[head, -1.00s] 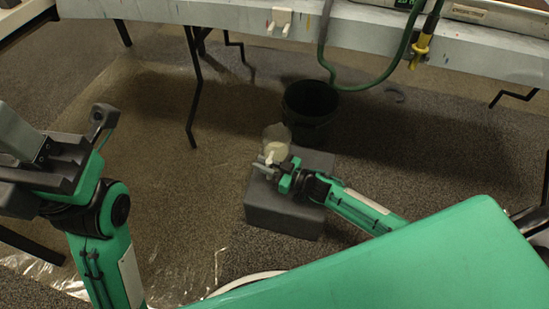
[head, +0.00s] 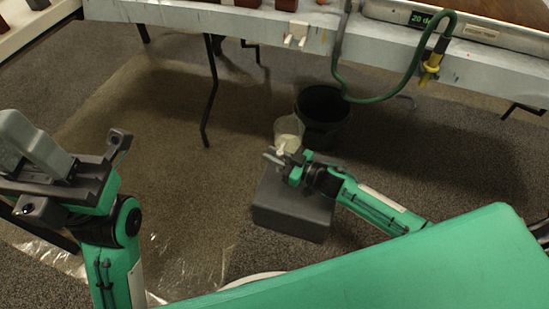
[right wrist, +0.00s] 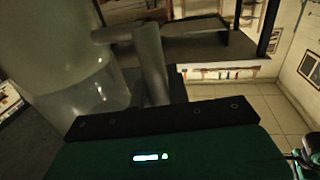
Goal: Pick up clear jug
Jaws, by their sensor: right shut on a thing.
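The clear jug (head: 289,130) is see-through with pale contents in its lower part. In the head view it is at the centre, in front of a dark bucket. My right gripper (head: 279,157) is shut on it, on the near side, and holds it over the far end of a dark grey block (head: 290,215). In the right wrist view the jug (right wrist: 75,75) fills the left side, close to the gripper, and looks roughly upright. My left gripper (head: 62,165) is raised at the left, far from the jug; its finger gap does not show clearly.
The dark bucket (head: 323,112) stands on the floor just behind the jug. A long table (head: 230,22) crosses the back, with a green hose (head: 385,97) and yellow nozzle (head: 431,66) hanging from it. Plastic sheeting (head: 185,262) lies on the floor left of the block.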

